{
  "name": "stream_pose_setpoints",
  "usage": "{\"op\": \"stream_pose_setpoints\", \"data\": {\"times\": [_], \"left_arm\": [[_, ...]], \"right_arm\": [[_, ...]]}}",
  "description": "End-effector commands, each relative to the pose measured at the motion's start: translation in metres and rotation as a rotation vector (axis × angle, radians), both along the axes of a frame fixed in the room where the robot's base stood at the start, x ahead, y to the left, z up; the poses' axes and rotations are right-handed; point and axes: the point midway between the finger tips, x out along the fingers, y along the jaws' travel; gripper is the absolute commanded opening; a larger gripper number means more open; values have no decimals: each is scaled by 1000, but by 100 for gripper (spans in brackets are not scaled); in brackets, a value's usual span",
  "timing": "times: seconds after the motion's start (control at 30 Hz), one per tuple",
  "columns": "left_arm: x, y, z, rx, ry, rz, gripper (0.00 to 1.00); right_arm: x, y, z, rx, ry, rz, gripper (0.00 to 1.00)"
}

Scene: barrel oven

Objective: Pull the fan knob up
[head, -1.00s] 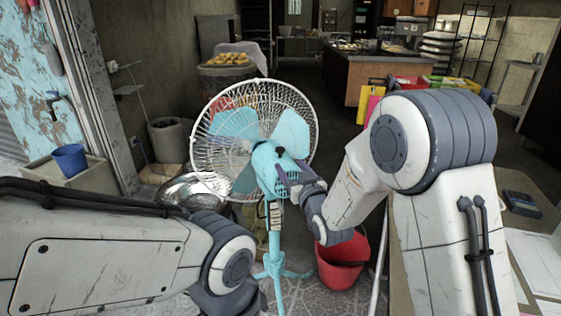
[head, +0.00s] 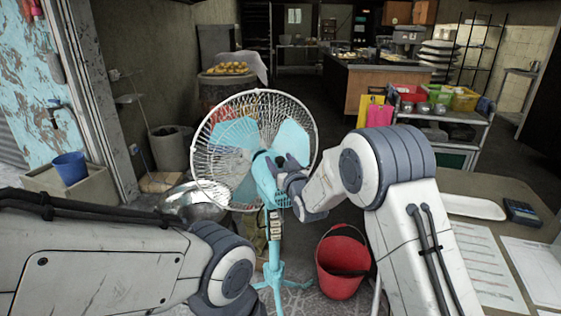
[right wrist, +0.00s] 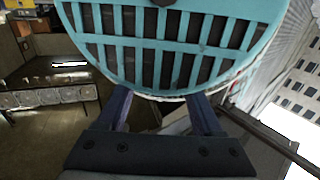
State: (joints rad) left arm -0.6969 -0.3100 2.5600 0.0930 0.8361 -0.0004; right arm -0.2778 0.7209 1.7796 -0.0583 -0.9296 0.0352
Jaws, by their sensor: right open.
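The turquoise standing fan (head: 245,140) with a white wire cage is in the middle of the head view, its motor housing towards me. My right gripper (head: 282,161) is open at the top of the motor housing (head: 266,186), its fingers apart. I cannot clearly make out the fan knob from the dark fingers there. In the right wrist view the slotted back of the housing (right wrist: 150,68) fills the top and hides the tips of my right gripper's spread fingers (right wrist: 160,108). My left arm reaches in from the left below the fan, with its gripper out of view.
A red bucket (head: 341,275) stands on the floor right of the fan stand. A metal bowl (head: 195,203) is left of the fan. A table (head: 455,187) with papers lies at the right. A shelf cart (head: 455,119) with coloured bins stands behind my right arm.

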Motion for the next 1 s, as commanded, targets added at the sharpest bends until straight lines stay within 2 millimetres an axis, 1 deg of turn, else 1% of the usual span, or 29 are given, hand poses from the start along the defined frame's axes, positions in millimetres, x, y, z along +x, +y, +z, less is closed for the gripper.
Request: {"op": "stream_pose_setpoints", "data": {"times": [0.07, 0.1, 0.17, 0.2, 0.23, 0.27, 1.0], "left_arm": [[0, 0, 0, 0, 0, 0, 50], [0, 0, 0, 0, 0, 0, 50], [0, 0, 0, 0, 0, 0, 50], [0, 0, 0, 0, 0, 0, 50], [0, 0, 0, 0, 0, 0, 50], [0, 0, 0, 0, 0, 0, 50], [0, 0, 0, 0, 0, 0, 50]], "right_arm": [[0, 0, 0, 0, 0, 0, 68], [0, 0, 0, 0, 0, 0, 53], [0, 0, 0, 0, -1, 0, 30], [0, 0, 0, 0, -1, 0, 14], [0, 0, 0, 0, -1, 0, 3], [0, 0, 0, 0, -1, 0, 0], [0, 0, 1, 0, -1, 0, 0]]}}
